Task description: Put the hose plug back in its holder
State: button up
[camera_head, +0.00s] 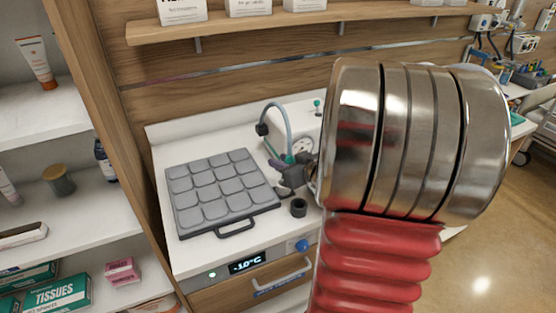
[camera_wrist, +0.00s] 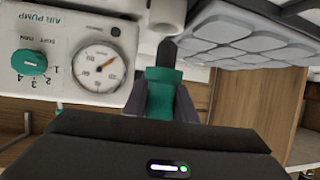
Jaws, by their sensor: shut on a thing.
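The hose plug (camera_wrist: 163,98) has a teal body and a black tip. My gripper (camera_wrist: 170,110) is shut on it, with a dark finger on either side of the body. In the head view my gripper (camera_head: 285,173) is over the counter, right of the grey pad. A short dark cup (camera_head: 298,208), seemingly the holder, stands on the counter just below and right of the gripper. A short grey cylinder (camera_wrist: 167,14), perhaps the same holder, is close beyond the plug's tip in the wrist view; I cannot tell whether they touch.
The air pump (camera_wrist: 75,60) with its dial gauge stands beside the gripper. A blue-grey hose (camera_head: 285,122) arcs near it. The grey segmented pad (camera_head: 220,185) lies left on the white counter. A wooden shelf (camera_head: 300,22) runs above. My arm hides the counter's right part.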

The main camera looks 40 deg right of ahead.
aim_at(290, 162)
jog(key=s+a, duration=0.1)
jog(key=s, duration=0.5)
jog(key=shift+a, duration=0.25)
dwell(0.6)
jog(key=shift+f, duration=0.15)
jog(key=shift+f, duration=0.95)
jog(key=shift+f, duration=1.95)
dwell(1.0)
jog(key=o, duration=1.1)
jog(key=shift+r, duration=0.1)
jog(key=shift+r, duration=4.85)
